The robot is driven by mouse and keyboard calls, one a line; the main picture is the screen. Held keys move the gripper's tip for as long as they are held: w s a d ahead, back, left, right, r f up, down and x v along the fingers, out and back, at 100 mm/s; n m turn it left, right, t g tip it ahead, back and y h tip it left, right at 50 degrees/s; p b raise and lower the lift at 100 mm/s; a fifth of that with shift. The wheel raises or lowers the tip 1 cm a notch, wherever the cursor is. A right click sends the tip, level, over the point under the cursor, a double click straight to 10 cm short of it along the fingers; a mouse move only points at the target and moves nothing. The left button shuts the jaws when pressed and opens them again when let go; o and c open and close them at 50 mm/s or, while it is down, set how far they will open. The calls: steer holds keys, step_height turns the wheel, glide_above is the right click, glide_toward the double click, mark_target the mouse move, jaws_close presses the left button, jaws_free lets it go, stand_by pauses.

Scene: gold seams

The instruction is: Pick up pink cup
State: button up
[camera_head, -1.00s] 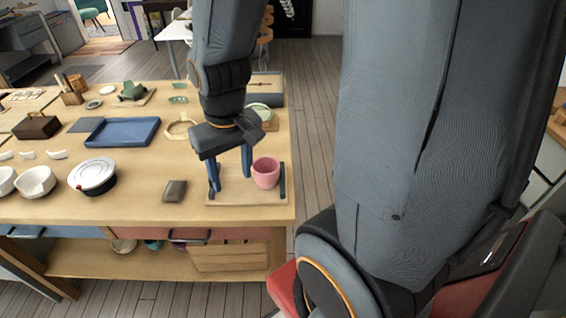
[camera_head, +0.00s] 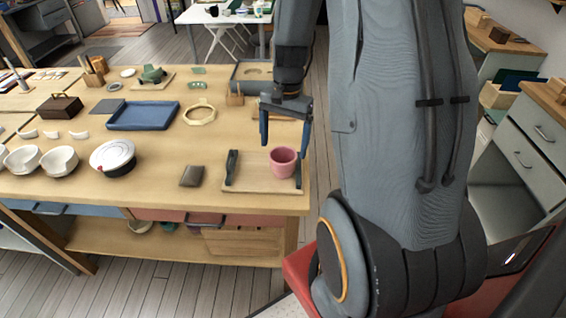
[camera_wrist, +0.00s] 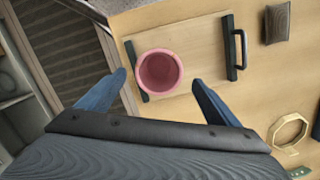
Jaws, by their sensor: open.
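The pink cup (camera_head: 283,161) stands upright on a wooden tray (camera_head: 250,183) with dark handles at the near right corner of the table. It looks empty in the wrist view (camera_wrist: 159,72). My gripper (camera_head: 285,128) is open and empty, above and behind the cup in the head view. In the wrist view its two blue fingers (camera_wrist: 158,82) are spread wide, with the cup beyond and between their tips. No finger visibly touches the cup.
A dark grey block (camera_head: 191,175) lies left of the tray. A white round lidded container (camera_head: 113,156), white bowls (camera_head: 57,160), a blue tray (camera_head: 143,115) and an octagonal wooden ring (camera_head: 199,114) are further left. The table's right edge is close to the tray.

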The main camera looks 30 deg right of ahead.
mark_target(283, 155)
steer(key=f, duration=0.2)
steer(key=f+p, duration=0.1)
steer(key=shift+s+a, duration=0.25)
steer(key=shift+s, duration=0.1)
steer(key=shift+f, duration=0.65)
steer(key=c, duration=1.1)
